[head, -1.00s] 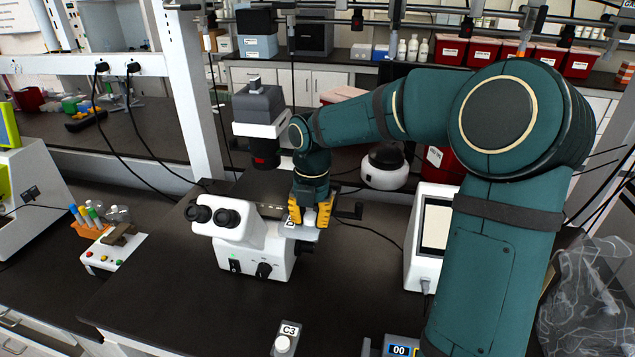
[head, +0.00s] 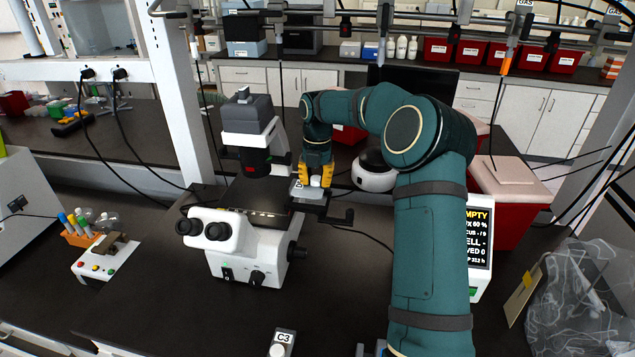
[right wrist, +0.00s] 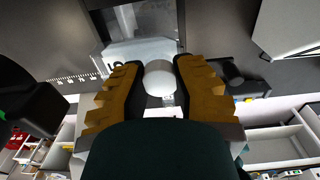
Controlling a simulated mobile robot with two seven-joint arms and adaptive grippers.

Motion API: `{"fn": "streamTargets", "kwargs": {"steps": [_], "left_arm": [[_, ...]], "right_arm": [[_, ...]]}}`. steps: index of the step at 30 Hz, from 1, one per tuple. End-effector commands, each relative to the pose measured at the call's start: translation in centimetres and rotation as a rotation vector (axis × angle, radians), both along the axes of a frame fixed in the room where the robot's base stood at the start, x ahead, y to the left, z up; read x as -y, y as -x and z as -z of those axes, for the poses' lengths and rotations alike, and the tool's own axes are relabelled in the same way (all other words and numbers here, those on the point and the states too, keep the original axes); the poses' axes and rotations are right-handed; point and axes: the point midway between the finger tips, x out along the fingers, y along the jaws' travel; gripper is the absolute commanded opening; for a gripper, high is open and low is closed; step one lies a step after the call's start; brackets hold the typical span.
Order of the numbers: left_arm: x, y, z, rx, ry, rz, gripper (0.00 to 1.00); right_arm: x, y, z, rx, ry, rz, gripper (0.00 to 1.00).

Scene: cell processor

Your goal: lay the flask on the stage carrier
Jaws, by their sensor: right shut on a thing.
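The microscope (head: 240,240) stands on the dark bench left of centre in the head view. Its flat dark stage with the carrier (head: 258,205) lies below the condenser. My right gripper (head: 316,180) is at the stage's right side, pointing down. It is shut on the flask (head: 304,192), at its white cap end. In the right wrist view, the cap (right wrist: 158,78) sits between the two orange fingers (right wrist: 157,64). The flask's clear, marked body (right wrist: 135,52) reaches over the edge of the carrier's opening. Whether it touches the carrier I cannot tell. My left gripper is not in view.
A black stage handle (head: 338,216) sticks out at the stage's right. A round white device (head: 374,175) is behind it. A white screen unit (head: 480,245) and red bin (head: 510,200) stand right of my arm. A tube rack (head: 82,235) is at left.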

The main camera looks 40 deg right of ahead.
Motion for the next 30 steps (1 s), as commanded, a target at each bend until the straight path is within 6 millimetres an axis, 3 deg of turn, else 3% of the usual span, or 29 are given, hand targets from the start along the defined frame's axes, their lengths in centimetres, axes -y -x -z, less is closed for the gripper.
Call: {"fn": "streamTargets", "kwargs": {"steps": [10, 18, 29, 30], "left_arm": [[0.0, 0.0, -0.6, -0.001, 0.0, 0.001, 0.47], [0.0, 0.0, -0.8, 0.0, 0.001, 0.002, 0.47], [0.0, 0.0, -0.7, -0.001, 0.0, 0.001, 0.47], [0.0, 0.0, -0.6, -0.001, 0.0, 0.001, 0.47]], "right_arm": [[1.8, -1.4, 0.0, 0.0, 0.0, 0.001, 0.0], [1.7, -1.4, 3.4, 0.0, 0.0, -0.001, 0.0], [1.7, -1.4, 3.8, 0.001, 0.001, -0.001, 0.0], [1.7, -1.4, 3.9, 0.0, 0.0, -0.001, 0.32]]}}
